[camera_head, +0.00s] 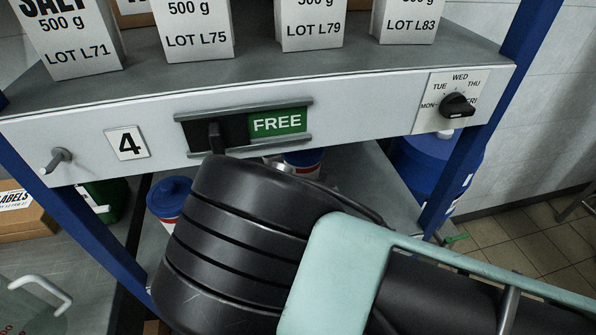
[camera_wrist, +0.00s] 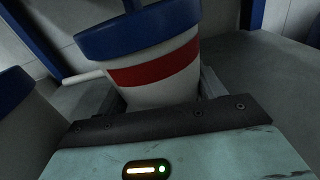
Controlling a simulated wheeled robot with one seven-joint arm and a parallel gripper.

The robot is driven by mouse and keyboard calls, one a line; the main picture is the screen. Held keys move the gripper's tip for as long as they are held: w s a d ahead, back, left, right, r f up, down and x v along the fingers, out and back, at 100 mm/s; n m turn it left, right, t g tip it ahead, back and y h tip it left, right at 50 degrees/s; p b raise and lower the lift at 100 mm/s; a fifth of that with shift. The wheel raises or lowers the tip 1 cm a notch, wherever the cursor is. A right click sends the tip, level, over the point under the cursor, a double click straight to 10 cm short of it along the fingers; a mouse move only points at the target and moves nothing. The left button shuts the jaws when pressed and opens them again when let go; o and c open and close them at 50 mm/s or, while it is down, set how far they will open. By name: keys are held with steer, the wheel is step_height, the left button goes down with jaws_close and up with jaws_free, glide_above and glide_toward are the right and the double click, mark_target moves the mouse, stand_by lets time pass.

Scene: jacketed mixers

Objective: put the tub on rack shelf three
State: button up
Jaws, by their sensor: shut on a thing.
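A white tub with a blue lid and a red band (camera_wrist: 155,68) stands between the fingers of my gripper (camera_wrist: 162,92) in the wrist view. My gripper is shut on it. Whether its base touches the surface beneath is hidden. In the head view my dark arm covers the gripper, and a tub with a blue lid and red band (camera_head: 303,161) shows partly behind it, under the shelf marked 4. I cannot tell for sure that it is the held one. The grey shelf below (camera_head: 372,185) shows in part; no number on it is visible.
Another blue-lidded tub (camera_head: 168,196) stands to the left. The upper shelf front (camera_head: 355,104) carries a FREE slider (camera_head: 277,123), a peg (camera_head: 56,160) and a day dial (camera_head: 458,105). Salt cartons (camera_head: 312,25) stand above. Blue posts (camera_head: 470,165) flank the opening. A blue drum (camera_head: 415,165) stands behind.

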steer(key=o, duration=1.3)
steer(key=shift+f, duration=0.1)
